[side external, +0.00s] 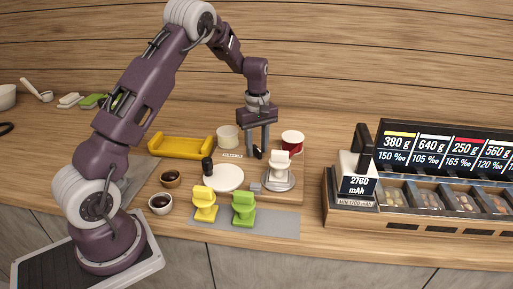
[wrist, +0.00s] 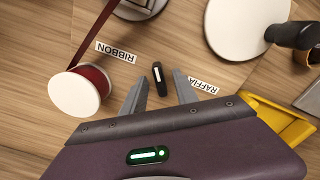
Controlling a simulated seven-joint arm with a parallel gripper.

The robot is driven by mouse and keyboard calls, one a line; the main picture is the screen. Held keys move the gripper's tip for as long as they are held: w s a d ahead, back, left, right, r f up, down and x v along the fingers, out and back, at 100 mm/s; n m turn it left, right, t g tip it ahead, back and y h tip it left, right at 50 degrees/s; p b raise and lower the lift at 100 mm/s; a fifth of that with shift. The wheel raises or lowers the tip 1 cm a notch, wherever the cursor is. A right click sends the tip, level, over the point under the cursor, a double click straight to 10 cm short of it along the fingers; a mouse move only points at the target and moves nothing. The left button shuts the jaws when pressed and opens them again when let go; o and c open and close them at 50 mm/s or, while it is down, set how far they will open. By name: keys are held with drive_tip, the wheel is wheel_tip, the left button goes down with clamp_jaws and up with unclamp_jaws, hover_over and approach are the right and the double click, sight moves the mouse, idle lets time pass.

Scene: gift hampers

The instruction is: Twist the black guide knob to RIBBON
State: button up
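The black guide knob (wrist: 159,76) is a narrow bar with a small pale mark, in the middle of the wrist view. It stands nearly upright in that picture, between the RIBBON label (wrist: 116,51) at upper left and the RAFFIA label (wrist: 204,85) at right. My gripper (wrist: 160,80) is open, with one finger on each side of the knob and a visible gap on both sides. In the side view my gripper (side external: 257,147) points down at the knob (side external: 258,153), whose lower part is hard to make out. I cannot tell how far the fingertips are above the board.
A red ribbon spool (wrist: 80,92) with a white face stands close left of the fingers. A cream spool (side external: 228,137) and a yellow tray (side external: 181,146) are on the other side. A white round plate (side external: 227,177) and a white stamp-like piece (side external: 280,168) stand in front.

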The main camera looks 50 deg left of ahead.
sight(257, 148)
drive_tip(key=shift+r, duration=3.5)
